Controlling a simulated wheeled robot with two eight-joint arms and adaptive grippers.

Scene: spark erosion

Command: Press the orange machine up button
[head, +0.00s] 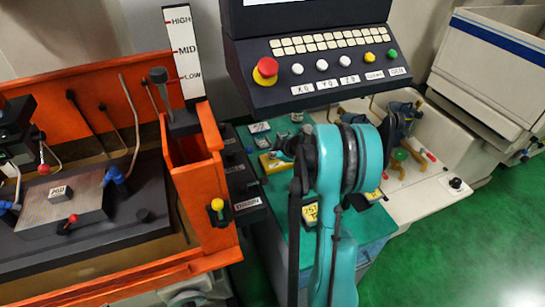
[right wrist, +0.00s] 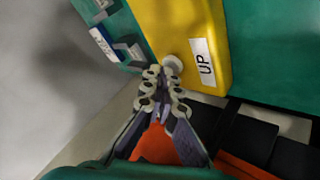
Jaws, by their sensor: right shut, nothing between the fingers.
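The yellow button box (right wrist: 187,28) with a white UP label (right wrist: 203,63) fills the upper middle of the right wrist view. A small round pale button (right wrist: 172,64) sits on it, left of the label. My right gripper (right wrist: 163,78) is shut and empty, its fingertips at the button's near edge; I cannot tell whether they touch it. In the head view, a yellow box (head: 269,164) shows beside my right gripper (head: 282,150), partly hidden by my turquoise wrist. The orange machine (head: 204,190) stands at the left. My left gripper is not in view.
A black control panel (head: 320,62) with a red knob (head: 265,71) stands behind my right arm. Small labelled blocks (head: 259,127) sit on the green-topped surface (head: 377,226). A pale machine (head: 445,190) is at the right. Green floor (head: 460,260) is clear at lower right.

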